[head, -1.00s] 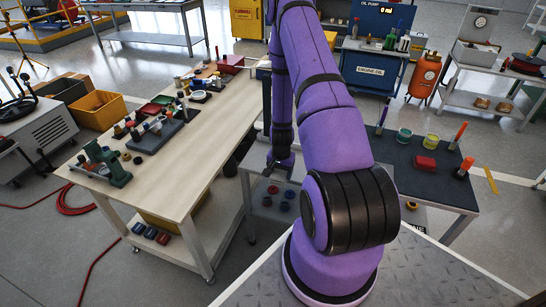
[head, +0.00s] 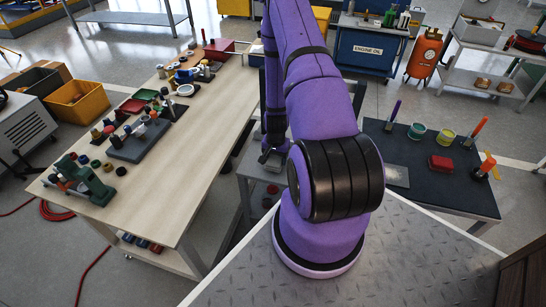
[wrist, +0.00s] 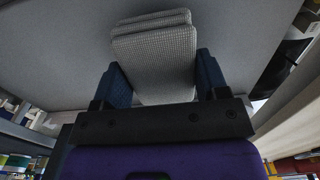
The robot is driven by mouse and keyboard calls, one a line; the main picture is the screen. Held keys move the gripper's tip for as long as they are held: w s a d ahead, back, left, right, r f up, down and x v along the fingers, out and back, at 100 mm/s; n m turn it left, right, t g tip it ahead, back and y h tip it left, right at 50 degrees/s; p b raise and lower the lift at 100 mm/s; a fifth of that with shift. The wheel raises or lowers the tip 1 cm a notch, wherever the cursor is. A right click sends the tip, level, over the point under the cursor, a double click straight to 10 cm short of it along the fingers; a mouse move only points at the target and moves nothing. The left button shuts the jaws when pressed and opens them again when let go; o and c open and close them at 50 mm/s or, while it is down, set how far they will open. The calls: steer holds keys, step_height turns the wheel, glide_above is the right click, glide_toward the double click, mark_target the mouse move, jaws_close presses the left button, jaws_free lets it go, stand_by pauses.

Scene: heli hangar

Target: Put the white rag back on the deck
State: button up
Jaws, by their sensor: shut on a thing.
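The white rag (wrist: 155,60) is folded and has a waffle weave. In the wrist view it stands out between the two blue fingers of my gripper (wrist: 160,85), which is shut on it. In the head view my gripper (head: 270,157) hangs low over a grey cart (head: 245,165) between the wooden bench and the dark table; I cannot make out the rag there. The diamond-plate deck (head: 350,265) that my arm stands on looks bare. In the wrist view a plain grey surface (wrist: 60,60) lies beyond the rag; its distance is unclear.
A wooden bench (head: 195,150) with a green vise (head: 90,185) and several small parts stands left. A dark table (head: 445,190) at right holds cans, a red block (head: 440,163), orange-based tools and a light grey patch (head: 396,176). A blue engine-oil cabinet (head: 365,50) stands behind.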

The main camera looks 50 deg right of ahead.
steer(key=shift+f, duration=0.95)
steer(key=o, duration=0.9)
